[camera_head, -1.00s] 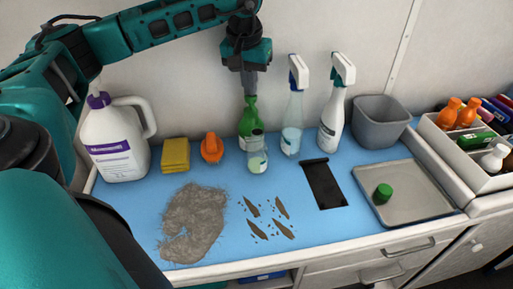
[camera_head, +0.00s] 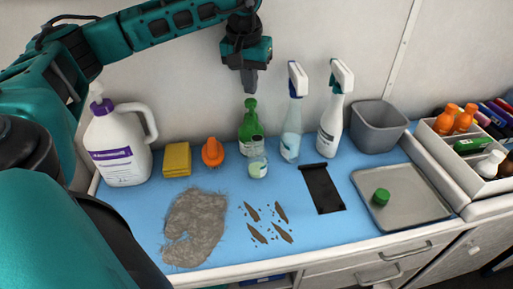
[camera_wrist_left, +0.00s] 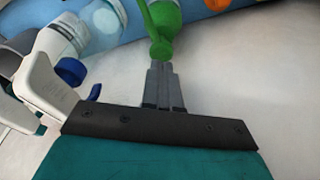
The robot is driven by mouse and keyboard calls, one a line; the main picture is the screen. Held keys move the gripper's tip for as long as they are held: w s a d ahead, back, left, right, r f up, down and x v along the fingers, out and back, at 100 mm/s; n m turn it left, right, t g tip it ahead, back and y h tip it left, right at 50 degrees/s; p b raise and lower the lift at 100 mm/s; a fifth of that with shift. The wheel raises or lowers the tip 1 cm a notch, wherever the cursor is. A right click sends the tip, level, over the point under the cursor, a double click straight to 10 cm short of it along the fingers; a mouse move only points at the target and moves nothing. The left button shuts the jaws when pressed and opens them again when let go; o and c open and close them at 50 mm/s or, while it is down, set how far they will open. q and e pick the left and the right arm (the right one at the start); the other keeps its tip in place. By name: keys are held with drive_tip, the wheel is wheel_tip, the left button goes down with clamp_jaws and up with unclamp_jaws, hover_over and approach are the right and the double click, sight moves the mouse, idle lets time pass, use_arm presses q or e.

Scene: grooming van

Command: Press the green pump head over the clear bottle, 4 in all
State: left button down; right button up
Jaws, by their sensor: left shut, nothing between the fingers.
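The green pump bottle (camera_head: 250,122) stands upright on the blue mat near the wall. Its green pump head (camera_head: 250,103) shows at the top, and it also shows in the left wrist view (camera_wrist_left: 161,48). The small clear bottle (camera_head: 258,158) stands just in front of it, hiding its lower part, with a pale layer at the bottom. My left gripper (camera_head: 250,90) points down, shut and empty, a little above the pump head. In the left wrist view its fingertips (camera_wrist_left: 160,66) are close to the pump head, seemingly just apart. My right gripper is not in view.
Two spray bottles (camera_head: 292,125) (camera_head: 331,125) stand close right of the pump bottle. An orange object (camera_head: 212,153), yellow sponges (camera_head: 177,159) and a white jug (camera_head: 115,135) stand left. A grey bin (camera_head: 379,128) and a tray (camera_head: 420,205) with a green cap lie right.

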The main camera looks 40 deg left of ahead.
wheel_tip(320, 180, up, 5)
drive_tip(key=p, duration=0.4)
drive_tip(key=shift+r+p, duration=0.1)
drive_tip(key=shift+p, duration=0.25)
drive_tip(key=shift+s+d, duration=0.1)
